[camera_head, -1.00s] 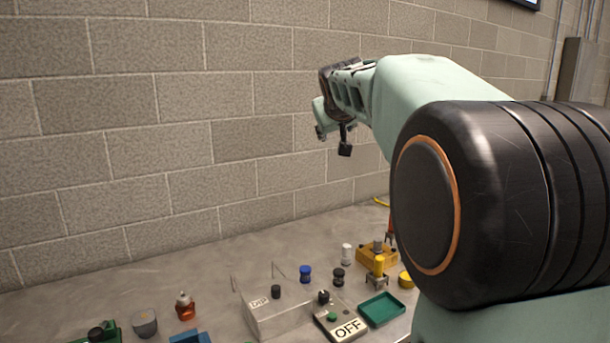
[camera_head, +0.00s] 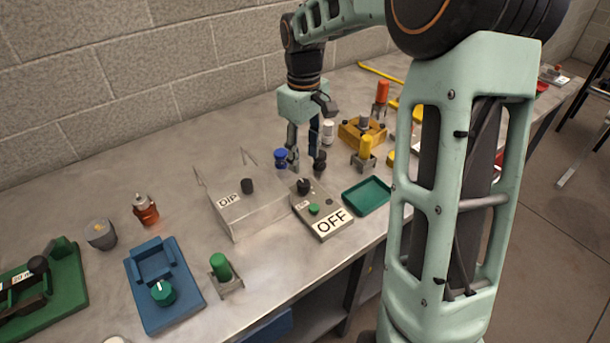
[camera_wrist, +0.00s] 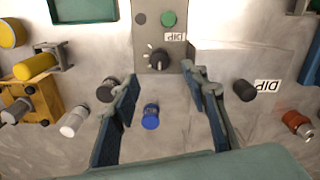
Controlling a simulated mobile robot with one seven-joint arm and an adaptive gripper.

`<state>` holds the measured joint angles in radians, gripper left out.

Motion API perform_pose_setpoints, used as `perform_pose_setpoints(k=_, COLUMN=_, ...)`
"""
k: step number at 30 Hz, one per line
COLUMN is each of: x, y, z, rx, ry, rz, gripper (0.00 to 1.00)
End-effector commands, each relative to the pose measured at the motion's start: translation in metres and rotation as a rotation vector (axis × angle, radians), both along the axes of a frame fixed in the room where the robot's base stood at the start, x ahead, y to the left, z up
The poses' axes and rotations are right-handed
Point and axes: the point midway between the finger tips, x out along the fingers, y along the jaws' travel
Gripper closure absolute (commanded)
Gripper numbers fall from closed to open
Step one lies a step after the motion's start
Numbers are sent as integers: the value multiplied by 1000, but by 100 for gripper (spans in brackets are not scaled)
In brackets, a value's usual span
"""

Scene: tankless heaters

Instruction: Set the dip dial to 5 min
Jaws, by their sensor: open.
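In the wrist view the dial (camera_wrist: 158,57) sits at the top centre, beside a DIP label (camera_wrist: 175,37). Small markings around it are too small to read. My gripper (camera_head: 305,163) is open, pointing down just behind the dial. In the wrist view its two blue-padded fingers (camera_wrist: 162,82) are spread below the dial. I see nothing held. Contact with the dial does not show.
A clear box (camera_head: 235,218) labelled DIP with a black knob stands left of the control box. A blue spool (camera_head: 281,157) and a black one (camera_head: 320,161) are close to my fingers. A green tray (camera_head: 367,195) lies right. Open bench is at the back left.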

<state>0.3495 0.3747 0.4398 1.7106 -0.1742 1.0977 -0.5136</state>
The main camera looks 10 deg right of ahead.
Motion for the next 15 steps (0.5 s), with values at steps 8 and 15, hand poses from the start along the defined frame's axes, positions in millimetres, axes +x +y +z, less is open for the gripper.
perform_pose_setpoints(k=8, x=-1, y=0, z=-55, rx=0, ry=4, rz=-1, gripper=59)
perform_pose_setpoints(k=15, x=0, y=0, z=-79, rx=-1, ry=-1, rz=-1, gripper=59)
